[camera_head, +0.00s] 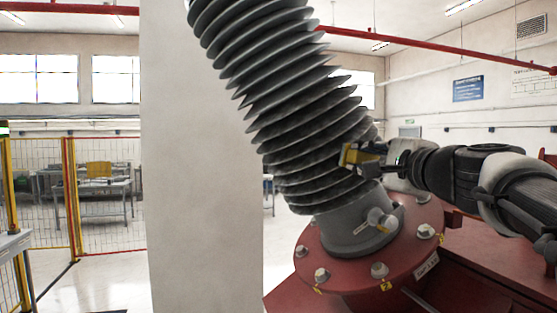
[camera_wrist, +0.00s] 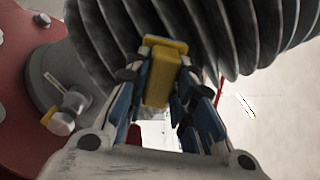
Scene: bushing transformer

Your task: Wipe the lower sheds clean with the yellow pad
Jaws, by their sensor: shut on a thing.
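The grey bushing with its stacked sheds (camera_head: 300,110) leans up and to the left from a grey flange. Its lower sheds (camera_head: 320,185) look darker and blotchy; they also fill the top of the wrist view (camera_wrist: 105,40). My gripper (camera_head: 365,160) comes in from the right beside these lower sheds. It is shut on the yellow pad (camera_head: 349,156), which sits between the blue-sided fingers in the wrist view (camera_wrist: 162,78). The pad's far end is right at the shed edges; I cannot tell whether it touches them.
The bushing stands on a round red base (camera_head: 340,270) with several bolts and a grey fitting (camera_head: 381,220) below my gripper. A pale column (camera_head: 203,160) stands to the left. A yellow fence (camera_head: 70,200) and workbenches are farther back.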

